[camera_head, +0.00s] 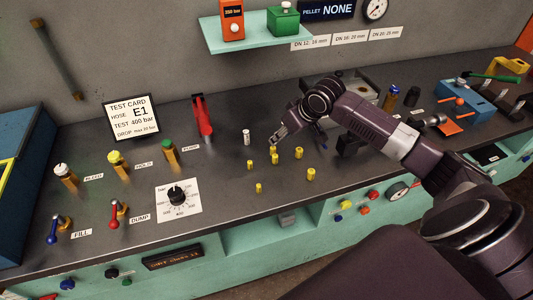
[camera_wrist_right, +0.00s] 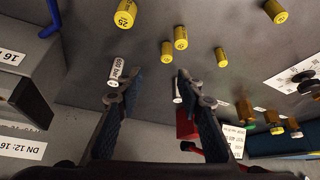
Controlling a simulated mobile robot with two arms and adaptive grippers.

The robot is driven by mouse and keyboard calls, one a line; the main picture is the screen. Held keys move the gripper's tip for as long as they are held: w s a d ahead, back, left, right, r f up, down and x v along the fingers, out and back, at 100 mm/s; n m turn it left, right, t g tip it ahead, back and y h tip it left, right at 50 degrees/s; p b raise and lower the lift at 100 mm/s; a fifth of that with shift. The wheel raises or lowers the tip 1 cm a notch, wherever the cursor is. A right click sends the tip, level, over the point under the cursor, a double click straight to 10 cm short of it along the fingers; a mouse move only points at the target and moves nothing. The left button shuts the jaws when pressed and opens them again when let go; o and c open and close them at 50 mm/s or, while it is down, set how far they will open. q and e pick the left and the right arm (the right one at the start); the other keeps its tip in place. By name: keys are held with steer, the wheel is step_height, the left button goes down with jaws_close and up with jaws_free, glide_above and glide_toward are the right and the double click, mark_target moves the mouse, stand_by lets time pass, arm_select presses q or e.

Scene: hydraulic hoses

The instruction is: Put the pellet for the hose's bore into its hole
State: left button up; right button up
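Several yellow pellets stand loose on the dark bench in the head view, including a left one (camera_head: 249,164), a right one (camera_head: 311,174) and a front one (camera_head: 258,188). In the right wrist view one pellet (camera_wrist_right: 125,13) reads 25; others (camera_wrist_right: 180,38) (camera_wrist_right: 221,57) are further off. My right gripper (camera_head: 278,136) is above the bench just behind the pellets. In the wrist view its two fingers (camera_wrist_right: 148,79) are apart with nothing between them. I cannot make out the hose or the pellet hole. My left gripper is not in view.
A test card (camera_head: 131,118) reads hose E1, 400 bar. The display (camera_head: 327,10) reads pellet NONE. A red lever (camera_head: 202,115) and a white cylinder (camera_head: 246,137) stand left of my gripper. Knobs and valves fill the left side.

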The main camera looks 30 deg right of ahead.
mark_target(273, 148)
steer(key=shift+a+f, duration=0.15)
steer(key=shift+f, duration=0.3)
steer(key=x, duration=0.2)
steer(key=p+x, duration=0.1)
steer(key=x, duration=0.1)
steer(key=p+x, duration=0.1)
steer(key=x, duration=0.1)
steer(key=shift+s+a+f, duration=0.2)
steer(key=shift+s+a, duration=0.15)
steer(key=shift+s, duration=0.05)
steer(key=shift+w+f, duration=0.2)
steer(key=shift+f, duration=0.25)
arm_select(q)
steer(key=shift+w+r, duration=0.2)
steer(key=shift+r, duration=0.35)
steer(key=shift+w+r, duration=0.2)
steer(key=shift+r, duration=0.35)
arm_select(e)
steer(key=c, duration=0.8)
